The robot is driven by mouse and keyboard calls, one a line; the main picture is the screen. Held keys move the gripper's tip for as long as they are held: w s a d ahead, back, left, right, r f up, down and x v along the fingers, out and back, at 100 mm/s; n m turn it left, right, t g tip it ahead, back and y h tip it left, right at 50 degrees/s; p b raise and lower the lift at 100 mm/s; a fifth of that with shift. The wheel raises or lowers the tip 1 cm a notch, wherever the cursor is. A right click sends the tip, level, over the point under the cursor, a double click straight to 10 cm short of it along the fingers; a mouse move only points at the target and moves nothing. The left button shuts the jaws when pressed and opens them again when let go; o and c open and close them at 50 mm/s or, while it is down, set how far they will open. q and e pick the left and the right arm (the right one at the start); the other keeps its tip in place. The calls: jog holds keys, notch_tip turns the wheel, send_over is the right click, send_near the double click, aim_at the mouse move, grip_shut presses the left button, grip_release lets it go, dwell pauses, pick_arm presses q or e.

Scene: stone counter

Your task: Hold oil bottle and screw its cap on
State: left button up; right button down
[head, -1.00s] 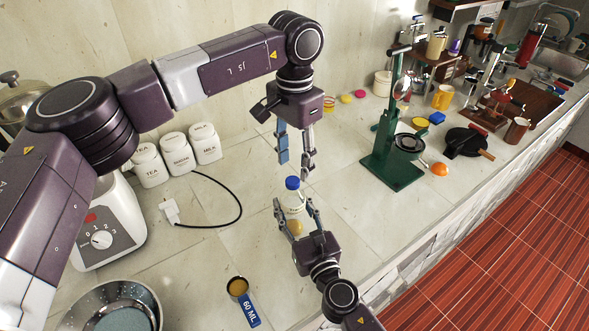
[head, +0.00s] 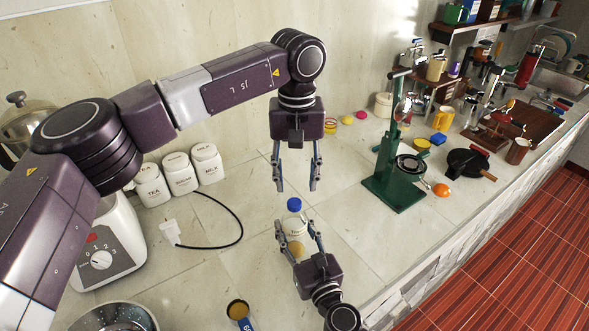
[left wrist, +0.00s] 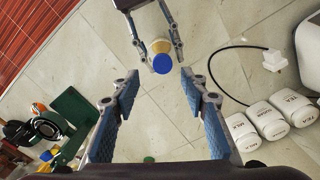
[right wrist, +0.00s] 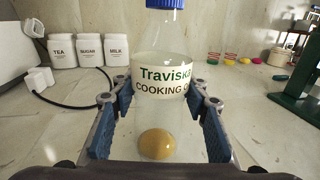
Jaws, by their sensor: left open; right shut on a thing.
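The clear oil bottle (head: 291,219) stands upright on the counter, with a white "Traviska cooking oil" label (right wrist: 165,78) and a little yellow oil at the bottom. The blue cap (head: 294,204) sits at the top of its neck; how tightly it sits I cannot tell. My right gripper (head: 296,230) is shut on the oil bottle, one finger on each side. My left gripper (head: 297,190) points down, open and empty, above the cap. The left wrist view shows the cap (left wrist: 162,63) beyond the gap between its fingers, touching neither.
A green press (head: 392,175) stands to the right. White canisters (head: 180,172), a plug with a black cord (head: 225,243) and a blender base (head: 105,250) are on the left. A measuring scoop (head: 238,310) and metal bowl (head: 115,318) are in front. Counter around the bottle is clear.

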pick_arm(q)
jog(key=n, duration=0.3)
jog(key=shift+r+n, duration=0.1)
jog(key=shift+n, duration=0.2)
jog(key=n, duration=0.5)
jog(key=shift+r, duration=0.2)
jog(key=n, duration=0.5)
jog(key=shift+r, duration=0.15)
jog(key=n, duration=0.5)
jog(key=shift+s+r+n, duration=0.1)
jog(key=shift+r+n, duration=0.1)
jog(key=shift+n, duration=0.1)
jog(key=n, duration=0.3)
jog(key=shift+r, duration=0.1)
jog(key=n, duration=0.5)
jog(key=shift+a+r+n, duration=0.1)
jog(key=shift+r+n, duration=0.1)
jog(key=shift+n, duration=0.1)
jog(key=n, duration=0.5)
jog(key=shift+r, duration=0.15)
jog(key=n, duration=0.5)
jog(key=shift+a+r, duration=0.1)
jog(key=shift+r, duration=0.05)
